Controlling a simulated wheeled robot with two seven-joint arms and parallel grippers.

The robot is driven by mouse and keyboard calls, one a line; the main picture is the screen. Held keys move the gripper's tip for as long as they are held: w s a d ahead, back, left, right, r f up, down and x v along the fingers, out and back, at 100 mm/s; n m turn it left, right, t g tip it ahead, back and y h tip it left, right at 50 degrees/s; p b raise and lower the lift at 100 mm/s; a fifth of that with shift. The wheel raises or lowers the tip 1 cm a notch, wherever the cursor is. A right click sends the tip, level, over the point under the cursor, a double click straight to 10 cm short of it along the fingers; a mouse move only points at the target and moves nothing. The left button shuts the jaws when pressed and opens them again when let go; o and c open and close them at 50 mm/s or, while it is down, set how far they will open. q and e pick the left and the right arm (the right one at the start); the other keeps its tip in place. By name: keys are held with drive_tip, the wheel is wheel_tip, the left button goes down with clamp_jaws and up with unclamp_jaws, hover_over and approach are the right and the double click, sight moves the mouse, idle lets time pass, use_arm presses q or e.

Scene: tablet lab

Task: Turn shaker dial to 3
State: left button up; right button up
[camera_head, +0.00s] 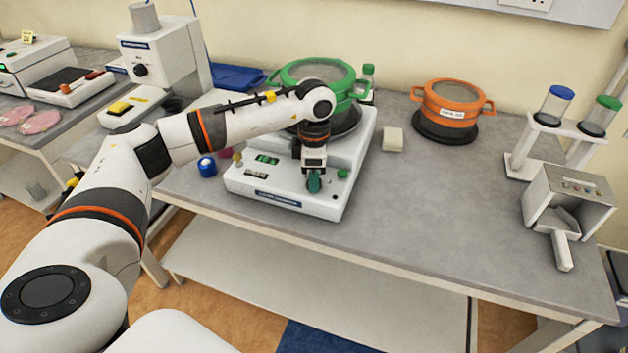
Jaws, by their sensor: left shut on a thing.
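The shaker (270,188) is a white machine on the grey bench, with a green-rimmed sieve (290,72) on its top. Its sloping front panel has two small displays, the upper one with green digits (267,159) too small to read surely. My left gripper (314,178) points down at the right part of the panel. It is shut on the teal dial (314,184). The dial's marks and setting are hidden or too small to tell. A small green button (342,174) sits just right of the dial. My right gripper is not in view.
An orange sieve (447,107) stands on a black base at the back. A pale block (392,139) lies right of the shaker. A metal box (570,200) and scoop are at the right. The bench middle right is clear.

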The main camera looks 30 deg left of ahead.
use_arm(q)
drive_tip(key=shift+w+r+m, duration=0.1)
drive_tip(key=shift+m, duration=0.4)
drive_tip(key=o, duration=1)
drive_tip(key=shift+r+b, duration=1.45)
drive_tip(key=shift+r, duration=4.55)
